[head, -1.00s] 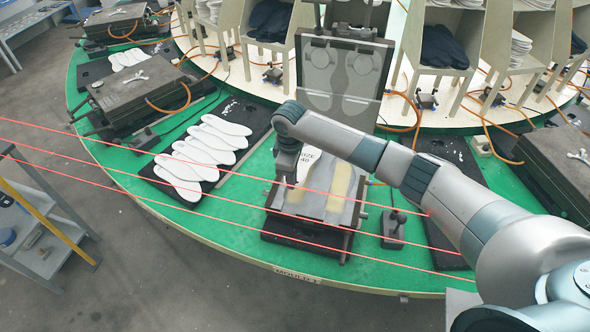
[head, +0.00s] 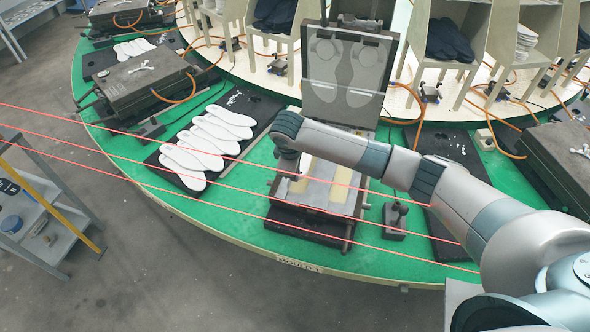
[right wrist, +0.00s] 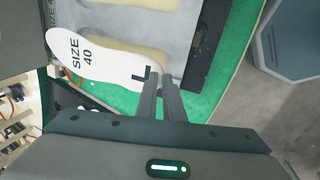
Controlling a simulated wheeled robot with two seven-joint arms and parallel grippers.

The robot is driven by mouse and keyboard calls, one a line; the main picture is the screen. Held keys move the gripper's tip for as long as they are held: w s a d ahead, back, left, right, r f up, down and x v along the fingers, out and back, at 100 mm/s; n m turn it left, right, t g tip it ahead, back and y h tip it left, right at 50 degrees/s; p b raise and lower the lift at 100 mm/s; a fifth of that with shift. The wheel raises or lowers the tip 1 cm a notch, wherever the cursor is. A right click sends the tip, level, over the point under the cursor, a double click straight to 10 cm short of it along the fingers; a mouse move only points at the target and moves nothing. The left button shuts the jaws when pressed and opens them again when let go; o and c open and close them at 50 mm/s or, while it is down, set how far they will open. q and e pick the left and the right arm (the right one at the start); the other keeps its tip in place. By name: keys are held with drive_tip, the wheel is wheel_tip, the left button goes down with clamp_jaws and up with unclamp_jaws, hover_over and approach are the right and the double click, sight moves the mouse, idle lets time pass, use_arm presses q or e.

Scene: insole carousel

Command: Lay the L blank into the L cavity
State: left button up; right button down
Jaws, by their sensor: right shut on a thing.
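The white insole blank (right wrist: 102,65), printed SIZE 40 and L, shows in the right wrist view. My right gripper (right wrist: 160,84) is shut on its end near the L mark. The blank is over or beside the open mould (right wrist: 184,25); I cannot tell its height. Two cream cavity areas (right wrist: 150,42) lie beyond it; one is partly covered by the blank, and I cannot tell which is L. In the head view the mould (head: 318,196) stands open, and my right gripper (head: 290,168) hangs over its left side. My left gripper is not in view.
The raised lid (head: 345,75) stands behind the mould. White insoles (head: 205,145) lie on a black mat to the left. A small control box (head: 394,219) stands to the right. Red lines cross the front of the green carousel (head: 240,222). Another mould (head: 145,78) is at the back left.

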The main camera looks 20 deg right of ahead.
drive_tip(key=shift+f+b, duration=0.75)
drive_tip(key=shift+f, duration=1.35)
drive_tip(key=shift+f+b, duration=0.8)
drive_tip(key=shift+f, duration=1.45)
drive_tip(key=shift+s+f, duration=0.15)
